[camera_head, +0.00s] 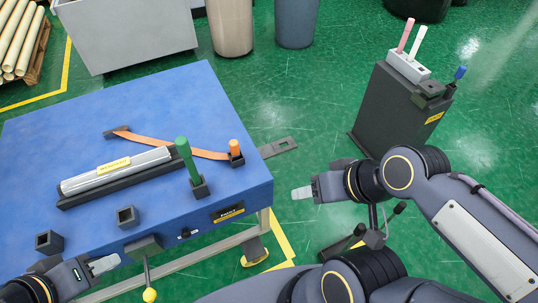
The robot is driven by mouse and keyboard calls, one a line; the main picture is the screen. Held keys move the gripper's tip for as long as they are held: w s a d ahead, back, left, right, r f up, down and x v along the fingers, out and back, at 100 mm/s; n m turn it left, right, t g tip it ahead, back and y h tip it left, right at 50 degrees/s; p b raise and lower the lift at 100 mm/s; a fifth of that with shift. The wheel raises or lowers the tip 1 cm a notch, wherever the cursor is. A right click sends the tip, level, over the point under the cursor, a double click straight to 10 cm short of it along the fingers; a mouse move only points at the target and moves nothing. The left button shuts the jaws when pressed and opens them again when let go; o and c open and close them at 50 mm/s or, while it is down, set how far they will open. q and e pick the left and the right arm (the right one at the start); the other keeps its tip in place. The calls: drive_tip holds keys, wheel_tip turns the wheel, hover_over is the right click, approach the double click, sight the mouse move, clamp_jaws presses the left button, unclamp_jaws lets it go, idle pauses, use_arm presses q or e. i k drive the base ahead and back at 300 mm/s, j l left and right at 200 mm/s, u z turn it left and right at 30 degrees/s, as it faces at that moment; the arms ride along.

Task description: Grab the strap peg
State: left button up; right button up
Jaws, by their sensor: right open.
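An orange peg (235,148) stands upright in a small black socket at the right edge of the blue table. A taller green peg (187,160) stands in another black socket near the roll's right end. My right gripper (302,193) is open and empty, beyond the table's right edge, apart from both pegs. My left gripper (104,264) is low at the table's front edge, away from the pegs; its finger gap is not clear.
Two empty black sockets (127,217) sit at the table's front left. A yellow-knobbed lever (149,294) sticks out in front. A dark stand (395,110) with pink, white and blue pegs is at the right. Open green floor lies between table and stand.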

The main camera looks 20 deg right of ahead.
sight(234, 143)
drive_tip(key=z, duration=0.4)
drive_tip(key=i+j, duration=0.1)
drive_tip(key=j, duration=0.4)
drive_tip(key=j+z, duration=0.1)
drive_tip(key=j, duration=0.4)
drive_tip(key=i+j, duration=0.15)
drive_tip(key=j, duration=0.35)
